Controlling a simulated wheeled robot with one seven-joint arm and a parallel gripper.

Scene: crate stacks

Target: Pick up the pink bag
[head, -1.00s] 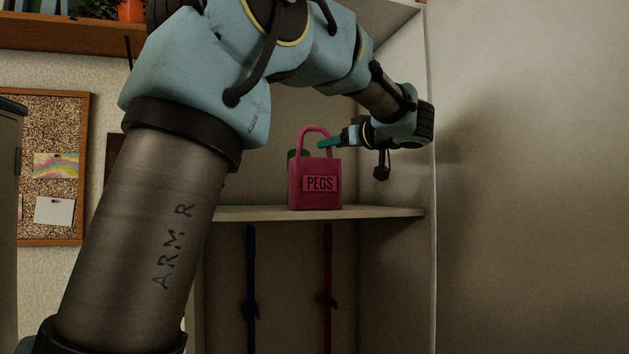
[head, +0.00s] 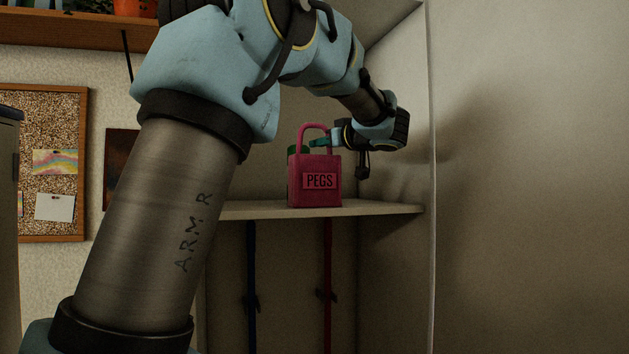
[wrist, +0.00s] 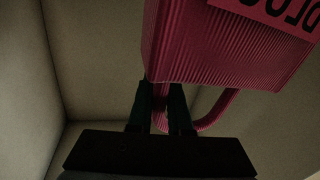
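The pink bag (head: 314,192), with a looped handle and a "PEGS" label, stands upright on the shelf (head: 385,209). My gripper (head: 315,143) reaches in from the right at the height of the handle, just above the bag's body. In the wrist view the bag (wrist: 215,50) fills the upper right, upside down, its label cut off. My gripper's dark fingers (wrist: 160,108) stand apart there, with one side of the handle showing between them. Whether they touch it is unclear.
The cupboard's side wall (head: 397,100) is close on the right of my gripper. A blue pole (head: 252,285) and a red pole (head: 327,285) stand below the shelf. A cork board (head: 50,120) hangs at left.

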